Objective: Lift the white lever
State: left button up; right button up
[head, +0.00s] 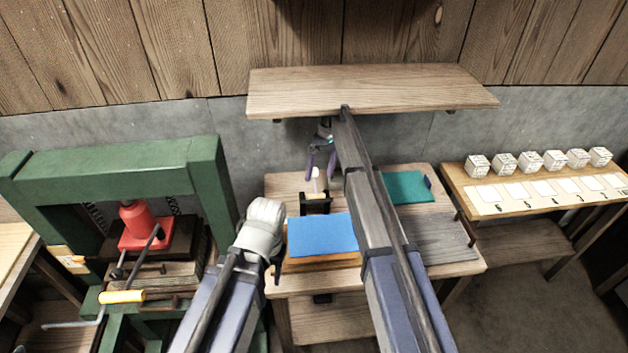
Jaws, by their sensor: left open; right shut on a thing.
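The white lever (316,184) stands roughly upright in a small black holder (315,203) on the wooden table, behind a blue pad. My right gripper (320,174), with purple fingers, reaches over from behind the lever and is shut on its top end. The exact contact is small and hard to see. My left gripper (277,266) is open and empty, to the left of the blue pad, near the table's left edge. Its fingers are partly hidden by its own wrist.
A blue pad (322,234) and a teal pad (407,187) lie on the table. A wooden shelf (370,90) hangs above. A green press (110,165) with a red jack (141,220) stands left. White cubes (529,161) stand on a right-hand bench.

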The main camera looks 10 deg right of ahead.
jog(key=w+d, duration=0.5)
jog(key=shift+d, duration=0.3)
jog(key=shift+s+a+f, duration=0.1)
jog(key=shift+f, duration=0.05)
